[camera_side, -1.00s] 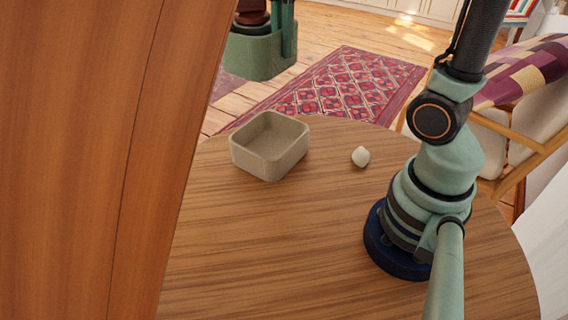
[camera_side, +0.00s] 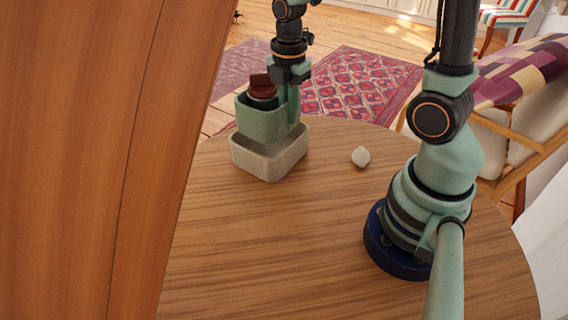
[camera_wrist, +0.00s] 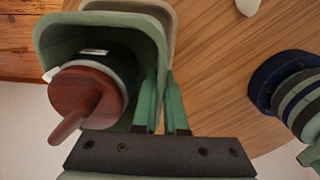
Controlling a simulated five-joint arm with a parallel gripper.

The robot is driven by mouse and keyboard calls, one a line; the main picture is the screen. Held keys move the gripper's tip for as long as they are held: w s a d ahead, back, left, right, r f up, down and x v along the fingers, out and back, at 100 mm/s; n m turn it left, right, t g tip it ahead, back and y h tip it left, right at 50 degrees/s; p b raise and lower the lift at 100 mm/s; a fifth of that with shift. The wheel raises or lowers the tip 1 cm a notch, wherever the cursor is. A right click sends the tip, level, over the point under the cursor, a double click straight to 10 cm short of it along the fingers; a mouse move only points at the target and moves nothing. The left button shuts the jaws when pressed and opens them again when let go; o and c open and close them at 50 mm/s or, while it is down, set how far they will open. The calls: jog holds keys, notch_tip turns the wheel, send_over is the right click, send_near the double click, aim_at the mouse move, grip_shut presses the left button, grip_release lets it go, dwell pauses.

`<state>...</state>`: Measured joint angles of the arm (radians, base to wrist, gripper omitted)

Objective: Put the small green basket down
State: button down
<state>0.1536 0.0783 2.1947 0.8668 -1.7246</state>
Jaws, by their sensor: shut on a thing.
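The small green basket (camera_side: 258,124) hangs upright from my gripper (camera_side: 291,108) in the side view. My gripper is shut on the basket's right wall. The wrist view shows the basket (camera_wrist: 137,50) with a white container (camera_wrist: 115,70) inside it, topped by a dark red-brown lid (camera_wrist: 78,92) with a knob handle. The beige open box (camera_side: 268,164) stands on the table directly below the basket. The basket's lower part overlaps the box's opening in the picture. Whether its bottom is above the rim or slightly inside cannot be told.
The round wooden table (camera_side: 300,230) is mostly bare in front of the box. A small whitish stone-like thing (camera_side: 361,156) lies to the right of the box. A wooden post (camera_side: 80,150) fills the left side. A cushioned chair (camera_side: 520,130) stands behind at right.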

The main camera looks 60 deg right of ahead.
aim_at(288, 128)
jog(key=shift+f, duration=1.95)
jog(key=shift+f, duration=0.4)
jog(key=shift+f, duration=0.2)
jog(key=c, duration=1)
grip_release()
jog(key=shift+o, duration=0.2)
jog(key=shift+r, duration=0.1)
